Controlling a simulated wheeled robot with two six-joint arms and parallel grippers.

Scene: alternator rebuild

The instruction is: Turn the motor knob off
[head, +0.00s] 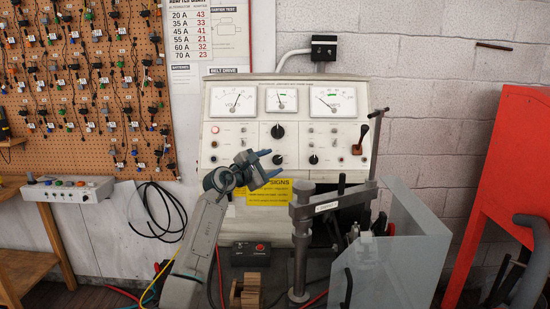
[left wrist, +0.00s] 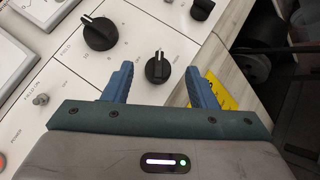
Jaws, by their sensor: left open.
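The white test panel (head: 340,140) carries several black knobs; their labels are too small to read surely, so I cannot tell which is the motor knob. My left gripper (head: 273,163) is open in front of the lower middle of the panel. In the left wrist view a small black knob (left wrist: 158,68) with a white pointer line lies between the fingertips of this gripper (left wrist: 160,76). I cannot tell whether the fingers touch it. A larger black knob (left wrist: 100,32) is up and left of it; it also shows in the head view (head: 277,131). My right gripper is not in view.
A grey clamp post (head: 300,245) and a clear shield (head: 400,260) stand to the right of my left arm. A brown-handled lever (head: 360,140) sits on the panel's right side. A small black box (head: 251,254) with a red button is below the panel.

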